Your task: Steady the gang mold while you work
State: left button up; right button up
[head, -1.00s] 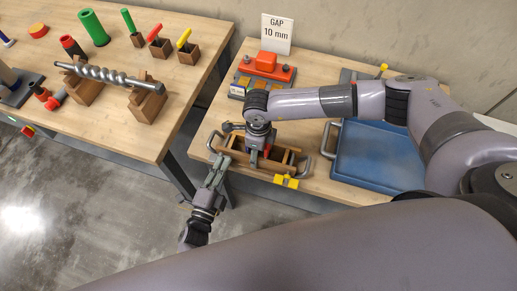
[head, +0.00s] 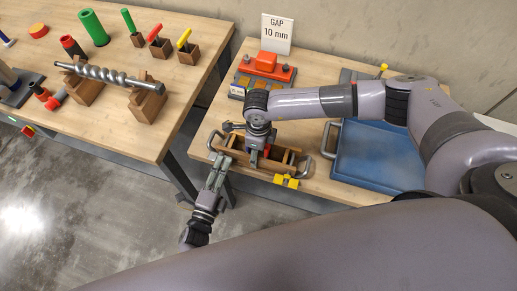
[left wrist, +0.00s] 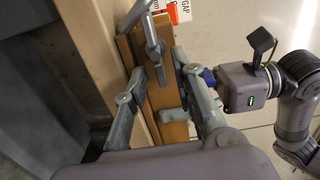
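The gang mold (head: 290,171) is a brown wooden box with compartments and a grey metal handle at each end. It sits near the front left edge of the right-hand table. My left gripper (head: 220,160) is at the mold's left end, close to the handle (head: 212,141). In the left wrist view, my left gripper (left wrist: 160,68) has its fingers apart, with the mold's wood (left wrist: 158,97) and the handle (left wrist: 146,32) seen between and beyond them. I cannot tell whether they touch. My right gripper (head: 262,146) points down into the mold; its fingertips are mostly hidden.
A yellow clamp (head: 286,181) is at the mold's front side. A blue tray (head: 375,158) lies to the right. A red tool (head: 266,66) and the "GAP 10 mm" sign (head: 277,33) stand behind. The left table (head: 110,125) holds a steel auger (head: 110,74) on wooden supports.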

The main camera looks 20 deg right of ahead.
jog(key=shift+d, duration=0.1)
pick_arm(q)
jog(key=v, duration=0.4)
jog(key=shift+s+a, duration=0.15)
jog(key=shift+s, duration=0.05)
pick_arm(e)
jog(key=o, duration=2)
jog(key=shift+o, duration=0.2)
jog(key=shift+r, duration=0.1)
